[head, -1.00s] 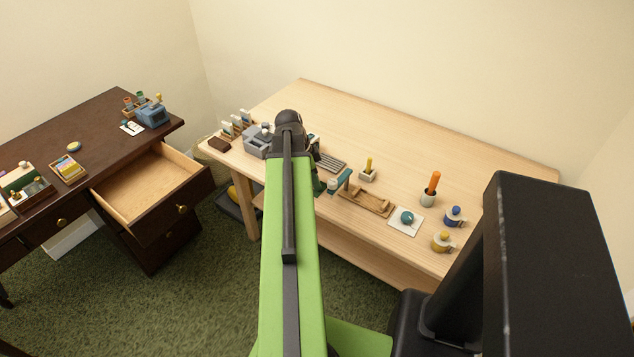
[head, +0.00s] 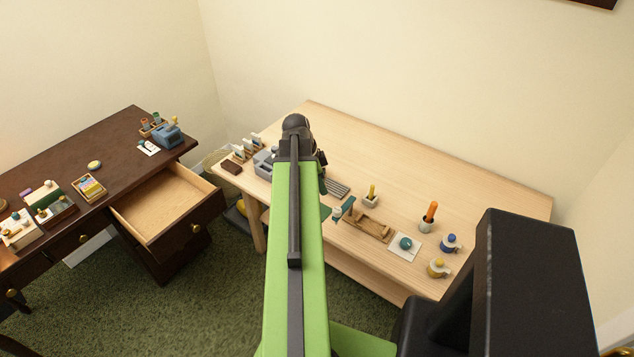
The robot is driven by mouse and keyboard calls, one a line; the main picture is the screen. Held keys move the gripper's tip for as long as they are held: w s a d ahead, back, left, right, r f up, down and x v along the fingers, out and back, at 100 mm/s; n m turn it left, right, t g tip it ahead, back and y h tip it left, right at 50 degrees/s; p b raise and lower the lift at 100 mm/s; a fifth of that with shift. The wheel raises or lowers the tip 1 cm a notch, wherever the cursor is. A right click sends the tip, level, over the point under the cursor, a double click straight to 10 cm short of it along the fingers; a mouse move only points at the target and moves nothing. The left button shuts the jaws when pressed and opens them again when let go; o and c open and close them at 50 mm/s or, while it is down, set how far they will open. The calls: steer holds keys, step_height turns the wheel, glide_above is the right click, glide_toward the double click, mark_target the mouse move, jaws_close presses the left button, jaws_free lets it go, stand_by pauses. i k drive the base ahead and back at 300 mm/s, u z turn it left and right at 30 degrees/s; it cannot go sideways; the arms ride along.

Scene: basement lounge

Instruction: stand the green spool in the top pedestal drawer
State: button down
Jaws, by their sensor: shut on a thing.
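The top pedestal drawer (head: 163,204) of the dark wooden desk is pulled open at the left. Its pale inside looks empty. My gripper (head: 308,158) is over the light wooden table, mostly hidden behind my own green arm. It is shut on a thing. A small dark green piece (head: 323,186) shows just right of the arm, below the wrist; it appears to be part of the green spool in the jaws. The rest of it and the fingertips are hidden. The gripper is well to the right of the drawer.
The light table (head: 440,185) carries a grey caddy (head: 264,163), a wooden tray (head: 371,229), an orange stick in a cup (head: 429,215) and several small items. The desk (head: 60,165) holds boxes and a blue device (head: 167,136). Carpeted floor lies between desk and table.

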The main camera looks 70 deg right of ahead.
mark_target(176, 217)
steer(key=u, duration=0.5)
steer(key=i, duration=2)
steer(key=z, duration=0.5)
